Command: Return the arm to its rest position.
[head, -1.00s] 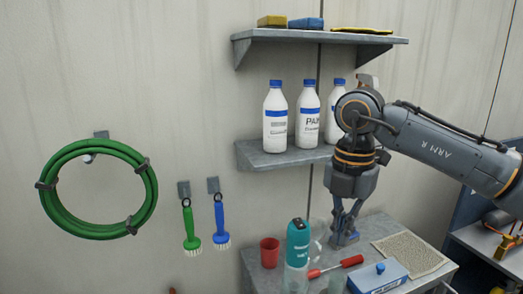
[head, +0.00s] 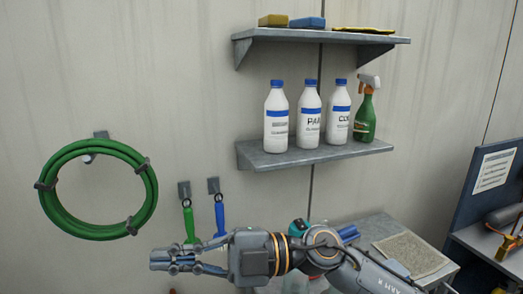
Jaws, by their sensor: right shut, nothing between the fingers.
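My right arm (head: 320,250) comes in from the lower right and lies low across the picture, in front of the bench. My right gripper (head: 172,261) points left, is shut and holds nothing. It hangs in front of the wall, below the green hose and overlapping the lower part of the brushes in the picture. My left gripper is not in view.
A green hose (head: 47,212) and green (head: 189,222) and blue (head: 220,216) brushes hang on the wall. A shelf (head: 275,158) holds several bottles. The bench (head: 362,225) carries a mat (head: 411,254); my arm hides much of it. A blue panel (head: 475,200) stands right.

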